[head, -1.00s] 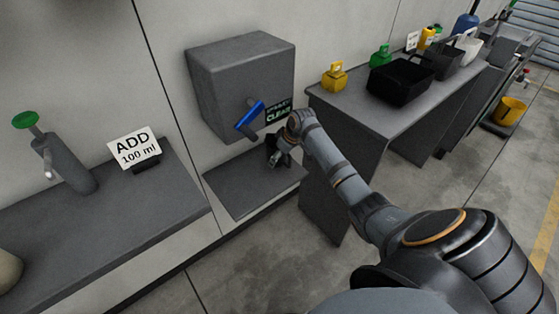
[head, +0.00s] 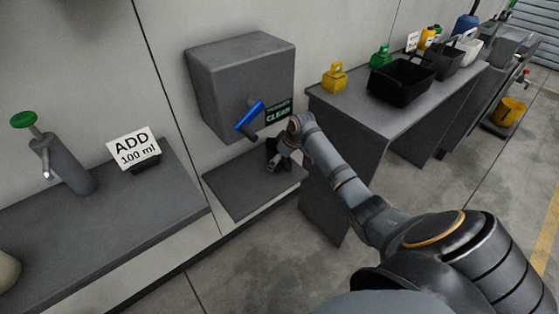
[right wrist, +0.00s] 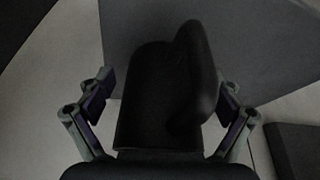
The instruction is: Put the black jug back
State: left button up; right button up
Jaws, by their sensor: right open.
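The black jug (right wrist: 150,95) shows in the right wrist view, dark, with its handle-like raised part toward the right. It is between the two spread fingers of my right gripper (right wrist: 165,92), with a gap visible on both sides. In the head view my right gripper (head: 281,160) is low over the grey shelf (head: 235,195) under the wall box. The jug is hard to tell from the dark gripper there. My left gripper is not in view.
A grey wall box (head: 235,80) with a blue lever (head: 250,115) and a CLEAN sign (head: 279,112) hangs above the shelf. A bench with a black bin (head: 400,82) and yellow can (head: 334,78) stands right. A left counter carries a green-topped tap (head: 62,160) and an ADD 100 ml sign (head: 134,147).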

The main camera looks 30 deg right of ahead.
pick_arm(q)
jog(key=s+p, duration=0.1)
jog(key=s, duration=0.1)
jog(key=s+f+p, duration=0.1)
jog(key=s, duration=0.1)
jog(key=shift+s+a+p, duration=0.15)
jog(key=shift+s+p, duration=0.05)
jog(key=shift+p, duration=0.1)
pick_arm(e)
jog(key=v, duration=1.1)
jog(key=shift+r, duration=0.4)
jog(key=shift+s, duration=0.1)
